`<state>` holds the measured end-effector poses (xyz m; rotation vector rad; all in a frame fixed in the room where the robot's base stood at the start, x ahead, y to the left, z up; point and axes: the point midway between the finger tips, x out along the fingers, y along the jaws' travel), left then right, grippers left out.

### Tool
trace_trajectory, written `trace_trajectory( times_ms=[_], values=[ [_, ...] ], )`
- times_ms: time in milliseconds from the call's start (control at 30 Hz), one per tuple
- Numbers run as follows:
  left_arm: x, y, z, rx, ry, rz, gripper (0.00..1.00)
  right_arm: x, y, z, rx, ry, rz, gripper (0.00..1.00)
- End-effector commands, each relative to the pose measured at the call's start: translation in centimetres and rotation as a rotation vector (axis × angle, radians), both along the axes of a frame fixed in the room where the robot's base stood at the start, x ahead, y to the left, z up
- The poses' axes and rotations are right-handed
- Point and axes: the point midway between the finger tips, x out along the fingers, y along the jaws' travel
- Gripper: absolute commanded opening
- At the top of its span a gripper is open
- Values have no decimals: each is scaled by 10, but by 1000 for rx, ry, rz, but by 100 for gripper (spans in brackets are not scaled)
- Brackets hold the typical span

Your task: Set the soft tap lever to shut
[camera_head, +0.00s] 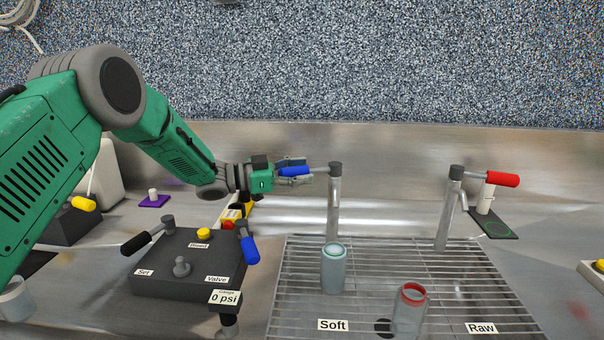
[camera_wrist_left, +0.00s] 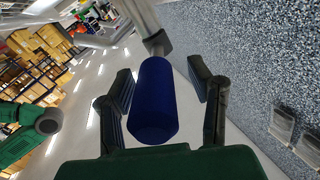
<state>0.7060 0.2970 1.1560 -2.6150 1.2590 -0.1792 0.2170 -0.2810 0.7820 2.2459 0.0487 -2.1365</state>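The soft tap (camera_head: 334,205) is a grey metal post standing at the back of the rack, behind the "Soft" label. Its blue lever (camera_head: 294,171) points left from the top of the post. My left gripper (camera_head: 303,171) is at this lever, its fingers on either side of it. In the left wrist view the blue lever (camera_wrist_left: 152,105) lies between the two fingers of my left gripper (camera_wrist_left: 160,78), which are apart. A gap shows on the right side; I cannot tell whether the left finger touches it. My right gripper is not in view.
A clear bottle (camera_head: 333,270) stands on the wire rack (camera_head: 460,285) in front of the soft tap. A red-rimmed glass (camera_head: 409,312) stands nearby. The raw tap (camera_head: 448,215) has a red lever (camera_head: 503,180) pointing right. A dark valve box (camera_head: 185,265) with handles sits below my left arm.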

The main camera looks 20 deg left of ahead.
Motion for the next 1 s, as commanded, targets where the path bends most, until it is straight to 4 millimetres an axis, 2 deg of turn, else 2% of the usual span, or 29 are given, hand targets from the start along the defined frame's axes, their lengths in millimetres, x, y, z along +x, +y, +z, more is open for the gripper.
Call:
trace_trajectory(
  times_ms=[233, 700, 1000],
  values=[
    [-5, 8, -3, 2, 5, 2, 47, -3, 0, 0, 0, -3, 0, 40],
    [-60, 79, -3, 0, 2, 2, 47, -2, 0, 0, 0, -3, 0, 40],
    [-73, 94, -3, 1, 1, 0, 47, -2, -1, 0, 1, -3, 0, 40]
  ],
)
